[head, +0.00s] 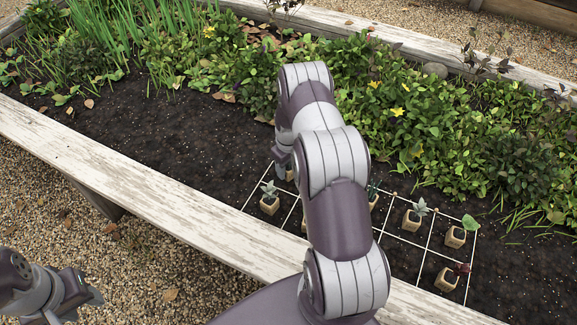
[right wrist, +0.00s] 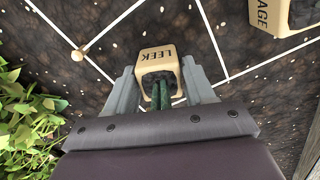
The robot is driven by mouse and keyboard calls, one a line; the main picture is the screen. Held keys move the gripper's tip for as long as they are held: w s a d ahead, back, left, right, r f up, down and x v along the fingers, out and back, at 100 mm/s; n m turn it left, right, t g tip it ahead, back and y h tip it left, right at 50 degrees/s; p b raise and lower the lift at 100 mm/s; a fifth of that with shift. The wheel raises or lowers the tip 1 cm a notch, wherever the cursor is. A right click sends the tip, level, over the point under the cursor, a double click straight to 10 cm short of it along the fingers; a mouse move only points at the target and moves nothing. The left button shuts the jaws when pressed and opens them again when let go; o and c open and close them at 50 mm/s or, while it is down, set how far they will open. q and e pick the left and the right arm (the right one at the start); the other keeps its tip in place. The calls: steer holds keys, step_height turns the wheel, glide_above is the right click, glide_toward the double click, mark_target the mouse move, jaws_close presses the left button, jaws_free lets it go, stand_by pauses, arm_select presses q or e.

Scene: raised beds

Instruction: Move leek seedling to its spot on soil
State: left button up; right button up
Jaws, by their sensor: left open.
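The leek seedling (right wrist: 162,92) is a tan pot labelled LEEK with dark green stems, between the fingers of my right gripper (right wrist: 162,75) in the right wrist view. Both fingers appear to press on its sides. In the head view, my right arm covers most of that gripper (head: 284,170), and only a bit of a tan pot shows beside it. I cannot tell whether the pot touches the soil. The dark soil (head: 150,140) carries a white string grid (head: 400,240). My left gripper (head: 82,298) is open and empty over the gravel at lower left.
A pot labelled SAGE (right wrist: 285,15) is near the leek in the right wrist view. Other potted seedlings, one grey-leaved (head: 269,204), one red-leaved (head: 447,279), stand in the grid. A pale wooden edge (head: 150,200) runs in front; dense plants (head: 450,140) grow behind.

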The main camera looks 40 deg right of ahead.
mark_target(288, 166)
steer(key=shift+o, duration=1.2)
steer(key=shift+r, duration=0.1)
step_height(288, 166, up, 12)
steer(key=p, duration=0.5)
steer(key=s+a+r, duration=0.3)
steer(key=a+r, duration=0.7)
steer(key=s+a+r, duration=0.3)
steer(key=s+a, duration=0.2)
steer(key=s, duration=0.1)
steer(key=s+a+r+t, duration=0.1)
steer(key=s+a+r, duration=0.2)
steer(key=s+a, duration=0.2)
steer(key=shift+s+a+r+m, duration=0.2)
steer(key=shift+s+r+m, duration=0.15)
steer(key=shift+s, duration=0.8)
steer(key=shift+c, duration=0.3)
